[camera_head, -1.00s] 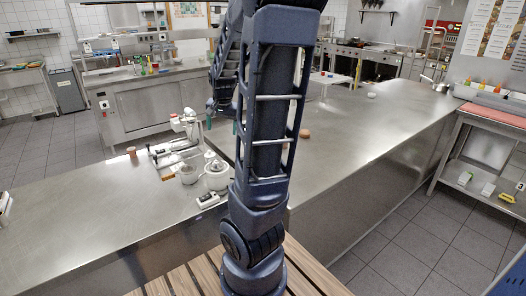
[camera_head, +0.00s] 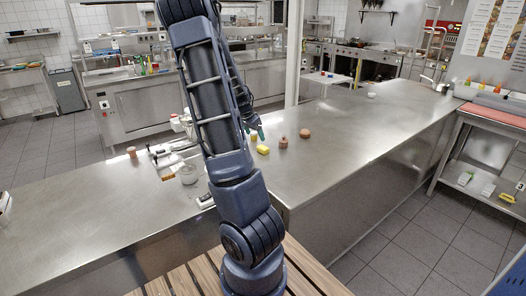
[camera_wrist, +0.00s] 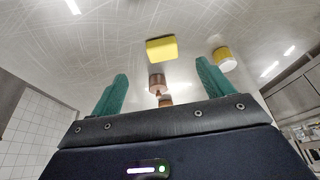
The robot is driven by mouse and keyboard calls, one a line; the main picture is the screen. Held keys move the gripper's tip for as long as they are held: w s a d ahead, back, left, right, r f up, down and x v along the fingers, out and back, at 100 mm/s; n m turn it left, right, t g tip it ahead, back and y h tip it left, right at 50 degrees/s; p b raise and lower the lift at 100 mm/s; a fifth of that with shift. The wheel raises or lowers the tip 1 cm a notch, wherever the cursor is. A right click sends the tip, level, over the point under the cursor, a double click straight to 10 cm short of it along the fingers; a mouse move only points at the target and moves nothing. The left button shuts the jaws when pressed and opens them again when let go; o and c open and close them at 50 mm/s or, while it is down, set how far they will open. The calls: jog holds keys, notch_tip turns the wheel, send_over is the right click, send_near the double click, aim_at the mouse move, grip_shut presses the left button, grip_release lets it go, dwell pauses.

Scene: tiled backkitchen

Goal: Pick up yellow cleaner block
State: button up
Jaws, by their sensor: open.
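The yellow cleaner block (camera_head: 263,150) lies on the steel counter, just right of my arm in the head view. In the wrist view the yellow block (camera_wrist: 161,48) shows clear, beyond and between my fingertips, apart from them. My gripper (camera_head: 256,128) has green fingers and hangs above the counter, a little behind the block in the head view. In the wrist view my gripper (camera_wrist: 162,69) is open with nothing between its fingers.
A yellow-topped round item (camera_wrist: 224,58) stands near the block. Two brown round items (camera_head: 283,142) (camera_head: 305,133) stand right of it. A white scale-like device and pot (camera_head: 188,174) are left of my arm.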

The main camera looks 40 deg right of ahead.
aim_at(261, 148)
jog(key=shift+d+x, duration=0.2)
jog(key=shift+x, duration=5.25)
jog(key=shift+w+r, duration=0.1)
jog(key=shift+w, duration=0.05)
jog(key=c, duration=1.1)
jog(key=shift+r, duration=0.15)
